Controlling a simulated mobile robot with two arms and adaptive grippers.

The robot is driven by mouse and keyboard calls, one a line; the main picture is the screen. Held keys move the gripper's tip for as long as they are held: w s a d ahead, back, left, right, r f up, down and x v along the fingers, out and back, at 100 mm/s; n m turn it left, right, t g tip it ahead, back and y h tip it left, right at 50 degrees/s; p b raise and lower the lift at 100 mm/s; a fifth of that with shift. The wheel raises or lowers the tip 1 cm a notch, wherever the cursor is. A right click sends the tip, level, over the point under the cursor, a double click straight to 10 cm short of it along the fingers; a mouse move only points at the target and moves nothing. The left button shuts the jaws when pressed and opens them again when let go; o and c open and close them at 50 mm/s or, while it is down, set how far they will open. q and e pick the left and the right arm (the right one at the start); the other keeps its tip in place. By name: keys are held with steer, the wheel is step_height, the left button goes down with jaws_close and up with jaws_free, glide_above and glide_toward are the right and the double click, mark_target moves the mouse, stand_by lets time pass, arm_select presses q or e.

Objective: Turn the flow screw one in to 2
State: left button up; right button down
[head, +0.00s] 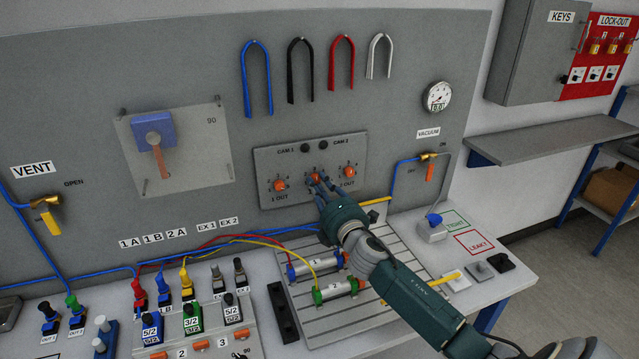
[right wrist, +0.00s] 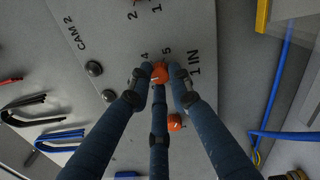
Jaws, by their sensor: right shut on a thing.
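The flow screw one in is the orange middle knob (head: 315,177) on a grey plate (head: 268,160) on the upright panel. It also shows in the right wrist view (right wrist: 160,72), beside the "1 IN" label (right wrist: 195,62). My right gripper (head: 319,184) reaches it from the front, its dark fingers closed around the knob. The digits 4 and 5 show by the fingertips (right wrist: 160,76) in the right wrist view; the fingers hide part of the dial and I cannot read the knob's setting. My left gripper is out of view.
Orange screws marked 1 OUT (head: 280,185) and 2 OUT (head: 349,171) sit on either side. Two black buttons (head: 305,148) are above. Below are a slotted plate with two cylinders (head: 333,290), hoses and valves (head: 152,322). A vacuum gauge (head: 437,97) is at the upper right.

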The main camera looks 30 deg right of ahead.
steer(key=n+p, duration=0.2)
steer(key=n, duration=0.3)
steer(key=shift+d+n, duration=0.1)
steer(key=shift+n, duration=0.3)
steer(key=n+p, duration=0.2)
steer(key=n, duration=0.3)
steer(key=shift+n, duration=0.3)
steer(key=c, duration=1.6)
jaws_free()
steer(key=shift+s, duration=0.15)
steer(key=v, duration=1.1)
steer(key=shift+s+r, duration=0.25)
steer(key=shift+s, duration=0.15)
steer(key=shift+f, duration=0.15)
